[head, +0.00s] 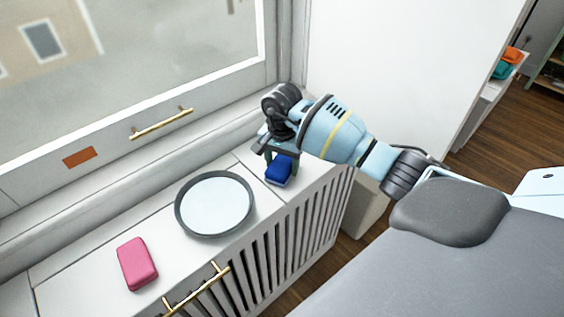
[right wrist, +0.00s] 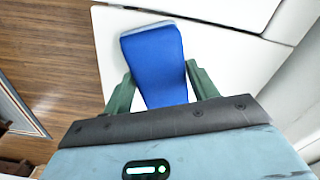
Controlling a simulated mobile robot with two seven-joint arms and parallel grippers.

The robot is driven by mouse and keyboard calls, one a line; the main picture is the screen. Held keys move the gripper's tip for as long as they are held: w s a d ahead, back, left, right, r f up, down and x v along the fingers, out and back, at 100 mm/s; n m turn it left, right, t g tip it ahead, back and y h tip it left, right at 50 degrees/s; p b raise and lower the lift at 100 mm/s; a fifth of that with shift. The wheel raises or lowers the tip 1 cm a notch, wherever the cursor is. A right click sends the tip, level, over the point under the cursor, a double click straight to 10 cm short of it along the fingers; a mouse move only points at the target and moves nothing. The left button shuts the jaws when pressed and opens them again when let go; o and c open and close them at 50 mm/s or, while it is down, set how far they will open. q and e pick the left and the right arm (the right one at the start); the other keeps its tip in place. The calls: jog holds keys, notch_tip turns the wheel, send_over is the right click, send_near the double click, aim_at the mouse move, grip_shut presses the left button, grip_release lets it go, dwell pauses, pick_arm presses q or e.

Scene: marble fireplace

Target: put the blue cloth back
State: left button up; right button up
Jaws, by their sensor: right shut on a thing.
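The blue cloth (head: 279,170) is a small folded block at the right end of the white radiator cabinet top. My right gripper (head: 280,158) comes down over it from above and is shut on it. In the right wrist view the blue cloth (right wrist: 155,58) lies between the two dark green fingers, over the white cabinet top. I cannot tell whether the cloth touches the top or hangs just above it. My left gripper is not in view.
A round dish with a grey rim (head: 179,220) lies left of the cloth, and a pink folded block (head: 137,264) further left. A window with a gold handle (head: 160,123) runs behind. Orange (head: 513,54) and teal (head: 502,70) items sit far right.

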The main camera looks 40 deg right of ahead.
aim_at(282, 163)
jog(key=shift+f, duration=0.15)
jog(key=o, duration=0.9)
jog(key=shift+r, duration=0.35)
notch_tip(282, 163, up, 12)
jog(key=shift+f, duration=0.15)
jog(key=shift+f, duration=0.1)
